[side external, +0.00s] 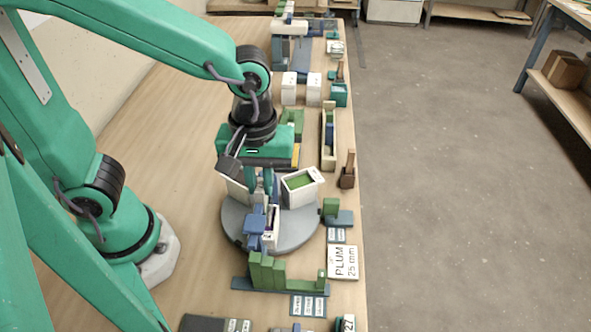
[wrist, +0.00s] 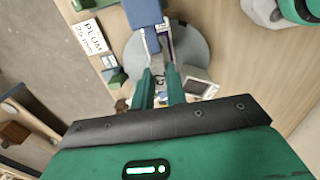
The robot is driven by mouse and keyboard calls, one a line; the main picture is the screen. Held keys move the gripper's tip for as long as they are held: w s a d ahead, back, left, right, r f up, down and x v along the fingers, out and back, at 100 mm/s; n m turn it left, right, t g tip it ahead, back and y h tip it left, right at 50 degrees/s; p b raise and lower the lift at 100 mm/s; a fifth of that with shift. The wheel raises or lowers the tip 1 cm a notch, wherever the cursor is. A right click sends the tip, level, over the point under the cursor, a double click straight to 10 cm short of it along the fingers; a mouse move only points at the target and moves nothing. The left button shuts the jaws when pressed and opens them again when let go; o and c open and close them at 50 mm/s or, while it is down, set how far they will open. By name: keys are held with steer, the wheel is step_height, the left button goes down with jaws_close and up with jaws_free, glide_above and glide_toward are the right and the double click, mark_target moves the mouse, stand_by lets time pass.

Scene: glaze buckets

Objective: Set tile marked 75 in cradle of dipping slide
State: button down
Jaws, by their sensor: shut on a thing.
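My gripper (side external: 264,190) points down over a round grey turntable (side external: 236,228). Its two green fingers (wrist: 160,88) are shut on a small pale tile (wrist: 159,79) in the wrist view. The tile's mark is too small to read. A blue piece, apparently the dipping slide (side external: 254,226), stands in front of the gripper; it also shows as a blue block (wrist: 143,12) at the top of the wrist view. Its cradle cannot be made out clearly. A narrow white bucket (side external: 273,224) stands close beside the blue piece, below the fingers.
A white bucket with green glaze (side external: 300,183) stands right of the fingers on the turntable. Another pale bucket (side external: 234,189) is partly hidden at left. Bare table lies left.

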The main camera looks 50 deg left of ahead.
stand_by(0.3)
steer(key=c, duration=1.3)
jaws_free()
steer(key=shift+c, duration=0.2)
steer(key=shift+r, duration=0.15)
steer(key=shift+r, duration=3.35)
steer(key=shift+a, duration=0.1)
steer(key=a+r+m+t, duration=0.2)
steer(key=a+m+t, duration=0.3)
steer(key=a+m, duration=0.4)
steer(key=a, duration=0.4)
steer(key=shift+s+a+t, duration=0.2)
steer(key=shift+a+t, duration=0.1)
steer(key=shift+a, duration=0.1)
